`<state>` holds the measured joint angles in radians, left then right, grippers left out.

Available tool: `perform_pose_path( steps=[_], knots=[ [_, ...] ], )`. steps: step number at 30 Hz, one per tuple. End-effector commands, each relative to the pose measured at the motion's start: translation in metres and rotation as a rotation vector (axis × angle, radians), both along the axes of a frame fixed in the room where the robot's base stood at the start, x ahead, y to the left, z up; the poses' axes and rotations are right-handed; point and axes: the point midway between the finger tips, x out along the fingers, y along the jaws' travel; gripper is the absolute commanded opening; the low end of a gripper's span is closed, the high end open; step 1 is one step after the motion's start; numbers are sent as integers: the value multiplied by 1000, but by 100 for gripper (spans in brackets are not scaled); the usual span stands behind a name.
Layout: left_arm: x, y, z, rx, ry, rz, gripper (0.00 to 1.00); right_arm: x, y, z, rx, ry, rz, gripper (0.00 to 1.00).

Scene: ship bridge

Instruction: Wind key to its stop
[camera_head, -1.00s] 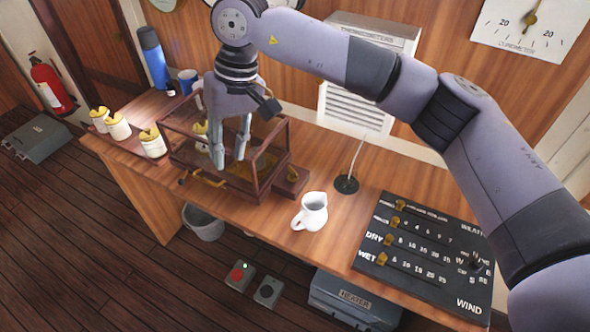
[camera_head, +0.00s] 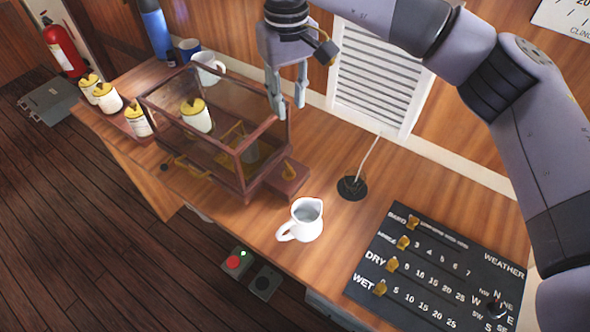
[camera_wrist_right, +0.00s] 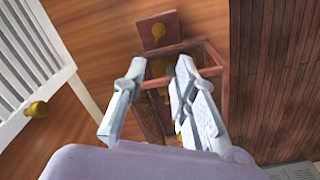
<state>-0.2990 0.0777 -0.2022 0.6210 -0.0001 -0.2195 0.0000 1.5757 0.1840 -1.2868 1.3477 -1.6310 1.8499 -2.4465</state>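A small brass key (camera_head: 289,170) stands on a wooden block (camera_head: 284,187) at the right end of a wood-framed glass case (camera_head: 243,174). The key and block also show in the right wrist view (camera_wrist_right: 158,31), beyond my fingertips. My right gripper (camera_head: 287,108) is open and empty, its fingers pointing down above the back right of the case, apart from the key. In the right wrist view its two fingers (camera_wrist_right: 158,70) are spread over the case frame. My left gripper is not in view.
A white jug (camera_head: 302,221) stands in front of the block. A thin upright rod on a dark base (camera_head: 352,187) and a weather board (camera_head: 440,270) are to the right. Yellow-lidded jars (camera_head: 138,120) stand left. A louvred panel (camera_head: 378,80) is behind.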

Motion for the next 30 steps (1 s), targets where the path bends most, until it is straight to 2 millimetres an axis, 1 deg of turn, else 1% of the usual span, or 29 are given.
perform_pose_path(
  steps=[1, 5, 9, 14, 17, 30],
  knots=[
    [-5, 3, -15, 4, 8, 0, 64, 0, 0, -15, 0, 0, 0, 26],
    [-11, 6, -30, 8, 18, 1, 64, 0, 0, -29, 0, 0, 0, 26],
    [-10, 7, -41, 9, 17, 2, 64, 0, 0, -41, 1, 0, 0, 26],
    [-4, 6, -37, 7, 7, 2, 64, 0, 0, -50, 0, 3, -1, 26],
    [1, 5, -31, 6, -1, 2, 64, -1, 0, -65, -1, 4, 0, 26],
    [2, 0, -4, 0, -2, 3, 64, -2, 0, -159, 0, 6, 0, 26]
  ],
)
